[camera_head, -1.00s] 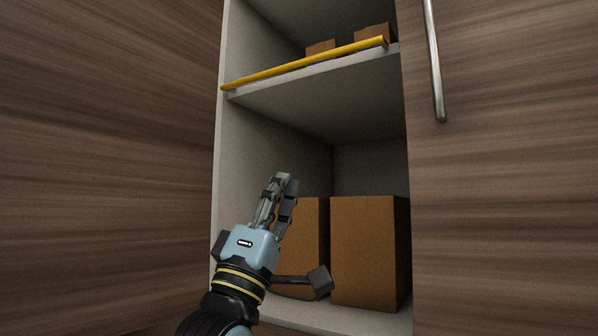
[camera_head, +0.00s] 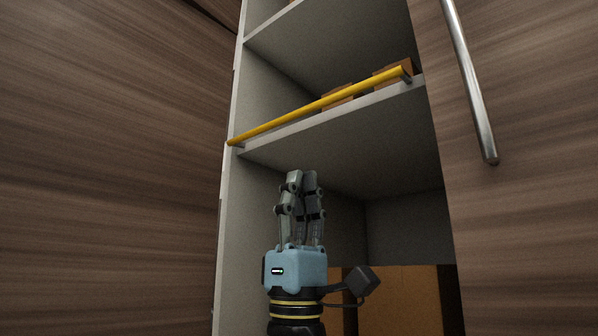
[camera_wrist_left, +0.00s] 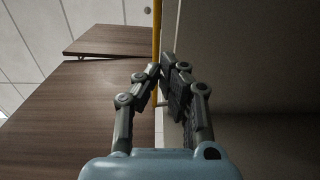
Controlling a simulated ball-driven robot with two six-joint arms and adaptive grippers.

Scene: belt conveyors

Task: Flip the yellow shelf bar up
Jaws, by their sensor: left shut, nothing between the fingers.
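The yellow shelf bar (camera_head: 318,106) runs along the front edge of a shelf (camera_head: 330,122) in the open cabinet. It slopes up to the right in the head view and lies just above the shelf's front edge. My left gripper (camera_head: 302,176) is shut and empty, pointing up, below the bar and apart from it in that view. In the left wrist view the bar (camera_wrist_left: 156,45) shows as a narrow upright strip beyond the closed fingertips (camera_wrist_left: 162,68). The fingers hide part of it there. My right gripper is not in view.
Small brown boxes (camera_head: 392,75) sit behind the bar on its shelf. Larger brown boxes (camera_head: 400,300) stand in the compartment below. A wooden door with a metal handle (camera_head: 470,85) is on the right, and a wooden panel (camera_head: 110,170) on the left.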

